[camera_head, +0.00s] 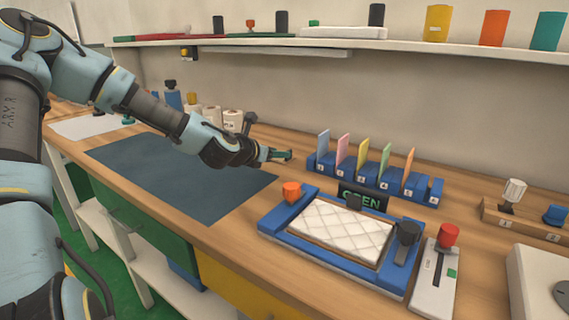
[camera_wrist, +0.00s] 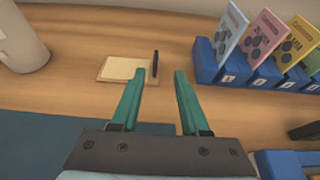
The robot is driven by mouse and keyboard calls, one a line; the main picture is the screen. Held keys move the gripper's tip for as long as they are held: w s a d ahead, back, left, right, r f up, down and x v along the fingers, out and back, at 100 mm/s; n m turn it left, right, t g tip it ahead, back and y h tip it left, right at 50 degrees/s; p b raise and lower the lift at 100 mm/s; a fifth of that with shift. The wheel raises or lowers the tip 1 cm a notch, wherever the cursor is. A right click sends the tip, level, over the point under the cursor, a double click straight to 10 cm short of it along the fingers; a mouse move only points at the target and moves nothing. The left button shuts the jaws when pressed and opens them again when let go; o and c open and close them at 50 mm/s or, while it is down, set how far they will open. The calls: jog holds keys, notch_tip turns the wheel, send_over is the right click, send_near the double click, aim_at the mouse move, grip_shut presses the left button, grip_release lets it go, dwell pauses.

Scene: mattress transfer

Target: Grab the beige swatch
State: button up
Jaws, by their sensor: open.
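The beige swatch (camera_wrist: 122,69) lies in a small wooden holder (camera_wrist: 108,79) on the bench in the wrist view. A thin dark upright piece (camera_wrist: 155,62) stands at the holder's right edge. My gripper (camera_wrist: 160,76) is open and empty, with its two green fingers pointing toward the holder. The dark piece shows in line with the gap between the fingertips; the swatch is beyond and left of the left fingertip. In the head view my gripper (camera_head: 286,155) is above the bench left of the card rack, and I cannot make out the swatch there.
A blue rack (camera_head: 375,178) with several upright coloured cards stands to the right. A blue-framed tray (camera_head: 273,222) holds a white quilted pad (camera_head: 340,229). A dark mat (camera_head: 180,175) covers the bench at left. White rolls (camera_head: 232,118) stand behind my arm. A shelf (camera_head: 340,42) runs above.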

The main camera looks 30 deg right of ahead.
aim_at(291, 151)
jog(key=p+x, duration=0.1)
jog(key=x, duration=0.4)
jog(key=shift+d, duration=0.2)
jog(key=shift+w+r+p+x, duration=0.15)
jog(key=shift+p+x, duration=0.15)
jog(key=shift+x, duration=0.6)
jog(key=shift+w+p+x, duration=0.15)
jog(key=shift+p+x, duration=0.15)
jog(key=shift+x, duration=0.65)
jog(key=shift+w+r+p+x, duration=0.15)
jog(key=shift+p+x, duration=0.15)
jog(key=shift+x, duration=0.6)
jog(key=shift+a, duration=0.2)
grip_shut()
